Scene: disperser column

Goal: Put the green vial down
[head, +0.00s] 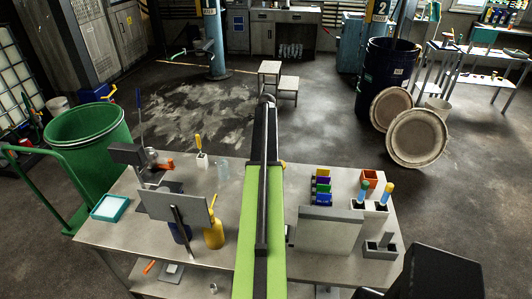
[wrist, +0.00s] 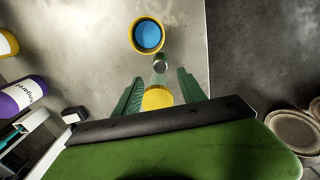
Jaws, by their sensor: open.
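My gripper (wrist: 160,76) is open in the wrist view, with its two green fingers apart. Between and just beyond the fingertips is a small clear, pale greenish piece with a dark grey round end (wrist: 160,63); I cannot tell for sure whether it is the green vial. A yellow round surface (wrist: 157,98) shows between the fingers, nearer my palm. A yellow-rimmed round cup with a blue inside (wrist: 148,36) stands just beyond. In the head view my arm hides the gripper and the spot under it.
A yellow bottle (head: 214,234) and a teal tray (head: 109,208) are on the left. A purple bottle (wrist: 22,96) shows at the wrist view's left.

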